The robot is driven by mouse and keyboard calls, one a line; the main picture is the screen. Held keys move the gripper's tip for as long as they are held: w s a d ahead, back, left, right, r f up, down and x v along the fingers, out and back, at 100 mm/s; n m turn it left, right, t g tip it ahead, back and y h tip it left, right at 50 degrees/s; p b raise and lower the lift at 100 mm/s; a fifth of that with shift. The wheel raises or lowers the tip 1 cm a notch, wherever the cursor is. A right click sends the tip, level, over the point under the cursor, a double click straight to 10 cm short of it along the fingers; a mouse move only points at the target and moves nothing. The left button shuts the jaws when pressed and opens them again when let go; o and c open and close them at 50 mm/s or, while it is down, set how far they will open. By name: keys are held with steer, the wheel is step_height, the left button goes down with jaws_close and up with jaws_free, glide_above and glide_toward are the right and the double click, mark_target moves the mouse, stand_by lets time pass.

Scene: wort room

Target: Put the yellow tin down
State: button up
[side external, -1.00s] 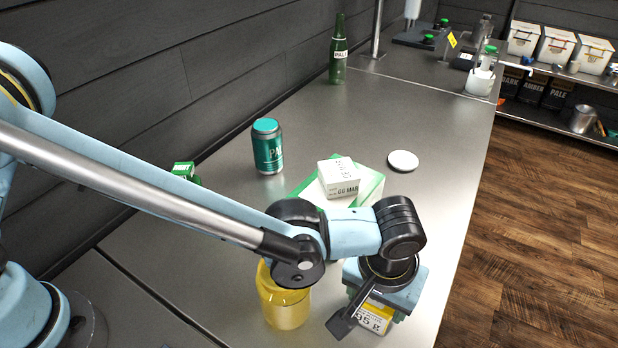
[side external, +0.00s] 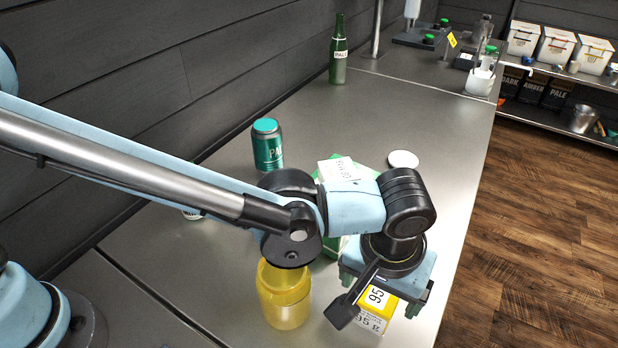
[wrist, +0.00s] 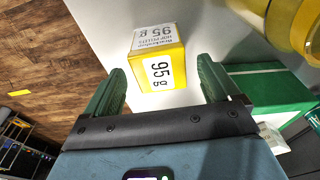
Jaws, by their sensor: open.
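The yellow tin (side external: 376,308) is a boxy yellow block with white labels reading 95 g. It sits on the steel bench near its right edge. My gripper (side external: 381,296) is just above it, pointing down. In the wrist view the green fingers of my gripper (wrist: 161,82) are spread wide. The tin (wrist: 160,62) shows between and beyond their tips, with clear gaps on both sides. My gripper is open and holds nothing. Part of the tin is hidden by my gripper in the side view.
A yellow jar (side external: 284,300) stands to the left of the tin. A green box (wrist: 268,92) lies behind, with a white carton (side external: 340,167) on it. A teal can (side external: 267,147), a white disc (side external: 403,159) and a green bottle (side external: 339,52) stand farther back.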

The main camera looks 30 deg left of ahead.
mark_target(375, 300)
steer(key=r, duration=0.5)
steer(key=s+r, duration=0.1)
steer(key=r, duration=0.1)
steer(key=shift+s+r, duration=0.1)
steer(key=shift+r, duration=0.3)
steer(key=w+a+r+t+h, duration=0.1)
steer(key=w+a+r, duration=0.1)
steer(key=a, duration=0.7)
steer(key=w+a+r+t, duration=0.1)
steer(key=w+a+r, duration=0.15)
steer(key=a, duration=0.65)
steer(key=s+a+f+t, duration=0.1)
steer(key=a, duration=0.5)
steer(key=s+a+f+t, duration=0.1)
steer(key=s+a, duration=0.1)
steer(key=a, duration=0.4)
steer(key=s+a+f+t+y, duration=0.1)
steer(key=s+a, duration=0.1)
steer(key=a, duration=0.5)
steer(key=shift+f, duration=0.25)
